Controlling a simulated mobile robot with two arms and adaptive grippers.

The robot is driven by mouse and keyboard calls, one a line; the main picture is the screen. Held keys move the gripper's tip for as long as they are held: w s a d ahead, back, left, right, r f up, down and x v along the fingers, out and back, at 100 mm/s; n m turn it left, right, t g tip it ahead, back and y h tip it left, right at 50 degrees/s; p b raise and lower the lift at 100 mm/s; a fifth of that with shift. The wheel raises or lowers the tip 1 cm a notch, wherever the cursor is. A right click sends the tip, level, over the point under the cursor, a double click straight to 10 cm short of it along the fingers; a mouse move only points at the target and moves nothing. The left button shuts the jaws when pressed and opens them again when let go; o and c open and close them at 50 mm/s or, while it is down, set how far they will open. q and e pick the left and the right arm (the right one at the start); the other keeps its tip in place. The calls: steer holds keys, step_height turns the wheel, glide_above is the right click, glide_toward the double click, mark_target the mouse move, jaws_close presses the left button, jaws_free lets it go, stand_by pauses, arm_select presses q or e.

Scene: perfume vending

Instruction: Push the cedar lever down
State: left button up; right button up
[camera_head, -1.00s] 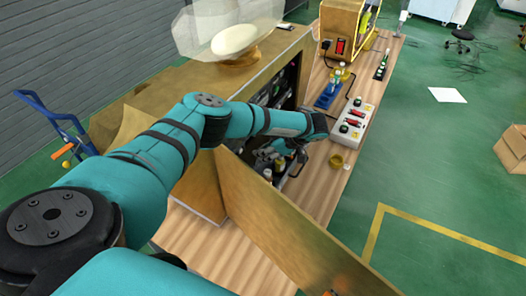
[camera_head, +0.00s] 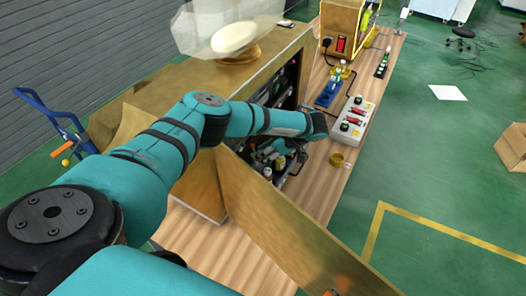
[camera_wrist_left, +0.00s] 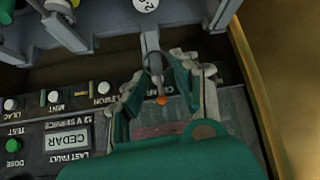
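My left gripper (camera_head: 292,152) reaches into the open cabinet of the machine, small and partly hidden in the head view. In the left wrist view the gripper (camera_wrist_left: 162,66) has its two fingers partly closed, with a gap between the tips. A thin grey metal piece (camera_wrist_left: 152,42), possibly the cedar lever, comes down from a white round tag towards this gap. I cannot tell whether the fingers touch it. An orange light (camera_wrist_left: 162,99) shows between the fingers, under a partly hidden label. A display reading CEDAR (camera_wrist_left: 68,141) is on the panel. My right gripper is not in view.
White buttons labelled LILAC, MINT and LEMON (camera_wrist_left: 103,88) line the panel. A green DOSE button (camera_wrist_left: 14,145) is at its left. A brown door panel (camera_head: 285,225) stands open beside the arm. A control box (camera_head: 352,122) and small cup (camera_head: 337,159) stand on the wooden table.

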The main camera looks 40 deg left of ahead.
arm_select(q)
steer(key=shift+r, duration=0.1)
steer(key=v, duration=1.1)
steer(key=shift+d+r, duration=0.25)
steer(key=shift+d, duration=0.05)
steer(key=shift+w, duration=0.15)
steer(key=shift+d, duration=0.1)
